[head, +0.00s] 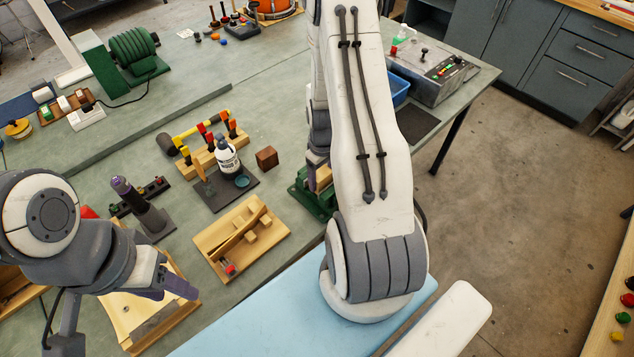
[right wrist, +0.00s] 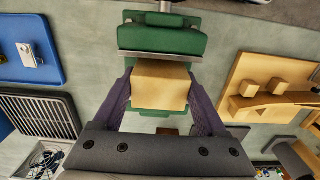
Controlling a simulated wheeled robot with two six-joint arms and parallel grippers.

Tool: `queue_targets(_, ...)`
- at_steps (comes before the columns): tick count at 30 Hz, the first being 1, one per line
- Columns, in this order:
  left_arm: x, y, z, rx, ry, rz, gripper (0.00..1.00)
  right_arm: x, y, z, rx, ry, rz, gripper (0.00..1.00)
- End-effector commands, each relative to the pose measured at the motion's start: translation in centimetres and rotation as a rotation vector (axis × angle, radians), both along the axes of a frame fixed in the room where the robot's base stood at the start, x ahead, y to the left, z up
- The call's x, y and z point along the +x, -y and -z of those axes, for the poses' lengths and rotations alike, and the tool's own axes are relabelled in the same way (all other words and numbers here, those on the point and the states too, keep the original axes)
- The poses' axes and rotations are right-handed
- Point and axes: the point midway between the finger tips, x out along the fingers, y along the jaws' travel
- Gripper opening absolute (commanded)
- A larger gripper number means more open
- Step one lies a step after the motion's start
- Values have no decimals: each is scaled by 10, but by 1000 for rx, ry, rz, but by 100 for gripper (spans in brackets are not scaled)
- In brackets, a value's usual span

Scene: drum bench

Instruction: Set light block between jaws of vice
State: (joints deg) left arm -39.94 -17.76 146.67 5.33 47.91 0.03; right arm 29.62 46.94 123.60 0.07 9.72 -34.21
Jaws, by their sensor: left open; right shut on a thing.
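My right gripper (right wrist: 160,80) is shut on a light wooden block (right wrist: 160,88), with one purple finger on each side. In the right wrist view the block is over the green vice (right wrist: 162,40), close in front of its metal-faced jaw (right wrist: 160,57). Green vice body also shows beneath the block. I cannot tell how deep the block sits or whether it touches the jaws. In the head view my right arm hides most of the vice (head: 310,203) and gripper. My left gripper (head: 178,287) is open and empty above a wooden board at the lower left.
A wooden tray (head: 215,250) with small light blocks lies left of the vice. A dark brown block (head: 267,158) and a white bottle (head: 227,155) stand behind it. A blue bin (right wrist: 50,75) and a dark grille (right wrist: 40,115) lie left in the wrist view.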

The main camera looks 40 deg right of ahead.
Motion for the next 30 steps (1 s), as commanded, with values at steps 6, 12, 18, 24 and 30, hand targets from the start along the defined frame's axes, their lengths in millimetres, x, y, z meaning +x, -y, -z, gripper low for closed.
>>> queue_targets(6,0,0,7,0,0,-2,50,3,4,8,-6,11,3,16)
queue_targets(12,0,0,7,0,0,-1,50,3,3,8,-5,9,2,100)
queue_targets(18,0,0,8,0,0,-1,50,2,2,7,-4,6,2,100)
queue_targets(24,0,0,14,0,0,-2,50,3,2,-11,-6,11,0,100)
queue_targets(30,0,0,23,0,0,-2,50,3,2,-49,-6,12,1,100)
